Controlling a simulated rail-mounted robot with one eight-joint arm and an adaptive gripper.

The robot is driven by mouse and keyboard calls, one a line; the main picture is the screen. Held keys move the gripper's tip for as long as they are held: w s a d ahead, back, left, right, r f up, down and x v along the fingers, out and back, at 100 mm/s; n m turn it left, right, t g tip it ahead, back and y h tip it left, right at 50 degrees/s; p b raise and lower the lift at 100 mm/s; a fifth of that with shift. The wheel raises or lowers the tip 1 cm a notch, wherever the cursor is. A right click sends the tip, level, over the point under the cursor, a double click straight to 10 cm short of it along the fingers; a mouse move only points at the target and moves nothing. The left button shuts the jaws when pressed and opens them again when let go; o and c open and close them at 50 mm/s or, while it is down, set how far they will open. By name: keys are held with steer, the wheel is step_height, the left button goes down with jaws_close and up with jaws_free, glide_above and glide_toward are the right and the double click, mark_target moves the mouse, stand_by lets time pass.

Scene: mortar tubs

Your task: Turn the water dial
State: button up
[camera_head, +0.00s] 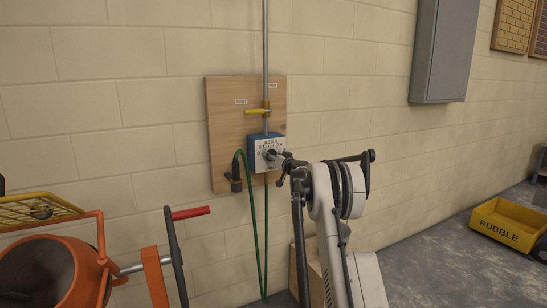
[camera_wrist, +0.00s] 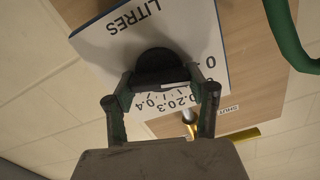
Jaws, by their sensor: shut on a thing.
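The water dial is a round black knob (camera_wrist: 156,62) on a white scale plate with a blue edge (camera_wrist: 95,42). The plate reads LITRES, with numbers around the knob, and appears upside down in the wrist view. My gripper (camera_wrist: 162,82) has its two fingers on either side of the knob, shut on it. In the head view, the blue-edged dial box (camera_head: 253,155) sits on a wooden board, and my gripper (camera_head: 279,157) reaches it from the right. My gripper hides part of the dial face, so I cannot read the setting.
The wooden board (camera_head: 224,115) carries a vertical pipe, a yellow valve lever (camera_head: 258,111) and a green hose (camera_head: 247,190). An orange mixer (camera_head: 60,265) stands at lower left. A grey cabinet (camera_head: 439,50) hangs at upper right. A yellow RUBBLE tub (camera_head: 505,228) is on the floor at right.

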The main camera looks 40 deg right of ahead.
steer(key=shift+d+f+m+b, duration=0.1)
steer(key=shift+m+b, duration=0.5)
steer(key=shift+m, duration=2.2)
steer(key=o, duration=1.1)
steer(key=shift+o, duration=0.2)
steer(key=v, duration=1.2)
